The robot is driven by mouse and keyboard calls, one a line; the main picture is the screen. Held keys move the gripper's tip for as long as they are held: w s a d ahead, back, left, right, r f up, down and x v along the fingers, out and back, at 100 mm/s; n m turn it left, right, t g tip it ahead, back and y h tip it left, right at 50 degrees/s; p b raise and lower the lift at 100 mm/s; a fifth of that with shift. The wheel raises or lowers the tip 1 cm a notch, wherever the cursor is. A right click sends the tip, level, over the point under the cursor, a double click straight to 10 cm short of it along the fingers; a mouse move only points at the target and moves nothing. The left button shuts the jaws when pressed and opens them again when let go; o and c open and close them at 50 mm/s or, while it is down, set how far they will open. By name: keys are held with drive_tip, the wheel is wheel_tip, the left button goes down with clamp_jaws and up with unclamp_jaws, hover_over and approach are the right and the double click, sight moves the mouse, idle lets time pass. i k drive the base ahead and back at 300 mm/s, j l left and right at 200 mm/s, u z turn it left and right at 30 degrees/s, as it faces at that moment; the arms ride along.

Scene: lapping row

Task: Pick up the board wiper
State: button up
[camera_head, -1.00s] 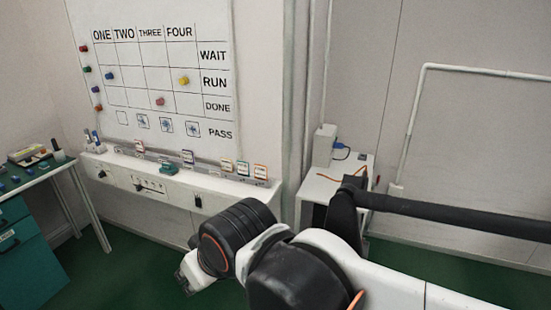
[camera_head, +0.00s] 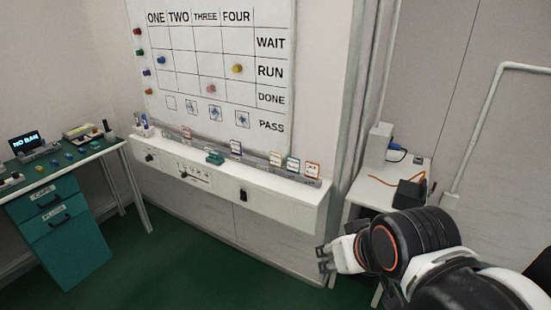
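A small teal block (camera_head: 215,157), which looks like the board wiper, sits on the white ledge (camera_head: 262,187) below the whiteboard (camera_head: 262,118). It is among small cards standing along the ledge. My gripper (camera_head: 322,262) is low in front of the ledge's right end, to the right of and below the teal block in the picture. It is well apart from the block. Its fingers look spread, with nothing seen between them, though they are small in view.
A teal-drawer desk (camera_head: 62,225) with small items stands at the left. A small white table (camera_head: 372,190) with a dark box (camera_head: 409,194) and orange cable is behind my arm at the right. Green floor (camera_head: 200,262) is clear before the ledge.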

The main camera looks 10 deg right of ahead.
sight(215, 157)
drive_tip(key=i+u, duration=0.2)
drive_tip(key=u, duration=0.2)
drive_tip(key=i+l+u, duration=0.15)
drive_tip(key=u, duration=0.3)
drive_tip(key=i+l+u, duration=0.15)
drive_tip(key=u, duration=0.25)
drive_tip(key=i+l, duration=0.15)
drive_tip(key=l, duration=0.15)
drive_tip(key=i+l+u, duration=0.2)
drive_tip(key=i+l, duration=0.15)
drive_tip(key=l, duration=0.3)
drive_tip(key=i+l, duration=0.15)
drive_tip(key=l, duration=0.2)
drive_tip(key=i+l+u, duration=0.1)
drive_tip(key=l, duration=0.25)
drive_tip(key=i+j, duration=0.05)
